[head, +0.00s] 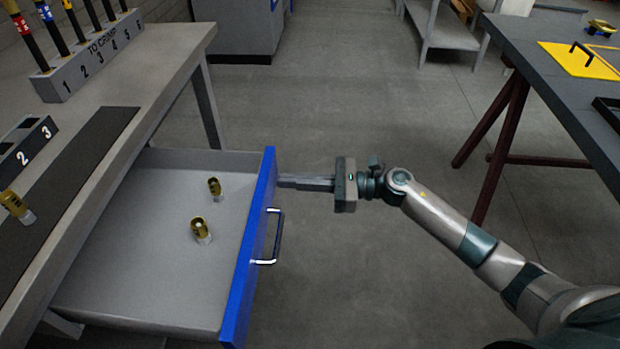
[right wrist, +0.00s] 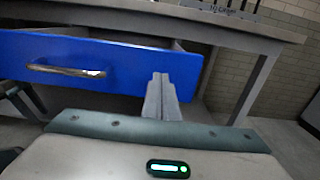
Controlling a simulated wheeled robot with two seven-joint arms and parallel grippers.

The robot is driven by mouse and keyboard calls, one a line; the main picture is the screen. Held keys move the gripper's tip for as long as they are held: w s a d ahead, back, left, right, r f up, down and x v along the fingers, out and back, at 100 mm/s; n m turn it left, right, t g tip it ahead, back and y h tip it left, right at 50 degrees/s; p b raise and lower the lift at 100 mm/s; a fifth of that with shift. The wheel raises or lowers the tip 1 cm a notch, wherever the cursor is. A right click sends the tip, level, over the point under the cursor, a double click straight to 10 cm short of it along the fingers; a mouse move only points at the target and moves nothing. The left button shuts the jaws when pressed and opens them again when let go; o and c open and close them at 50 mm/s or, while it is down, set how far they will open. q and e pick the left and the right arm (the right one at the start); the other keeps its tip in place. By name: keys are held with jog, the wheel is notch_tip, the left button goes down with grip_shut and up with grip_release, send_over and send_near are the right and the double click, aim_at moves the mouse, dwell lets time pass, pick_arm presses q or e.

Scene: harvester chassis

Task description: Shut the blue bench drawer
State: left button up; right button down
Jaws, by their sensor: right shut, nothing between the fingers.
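The blue bench drawer (head: 248,255) is pulled far out from under the grey bench at the left of the head view. Its blue front carries a metal handle (head: 276,238). Two brass-coloured fittings (head: 202,229) (head: 215,188) stand inside on the drawer floor. My right gripper (head: 283,181) is shut and empty. Its fingertips are at the far part of the blue front, beyond the handle; whether they touch it I cannot tell. In the right wrist view the fingers (right wrist: 161,82) point at the blue front (right wrist: 125,62), right of the handle (right wrist: 66,71). My left gripper is not in view.
The bench top (head: 158,52) holds a numbered rack (head: 92,62) with several rods, a smaller numbered block (head: 24,145) and a brass fitting (head: 15,204). A dark table (head: 540,60) with a yellow panel stands at the right. The floor between is clear.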

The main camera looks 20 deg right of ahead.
aim_at(170, 184)
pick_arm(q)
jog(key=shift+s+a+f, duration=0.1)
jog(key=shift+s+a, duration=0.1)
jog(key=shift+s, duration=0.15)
pick_arm(e)
jog(key=shift+w+a, duration=0.2)
jog(key=shift+a, duration=0.25)
jog(key=shift+a, duration=0.1)
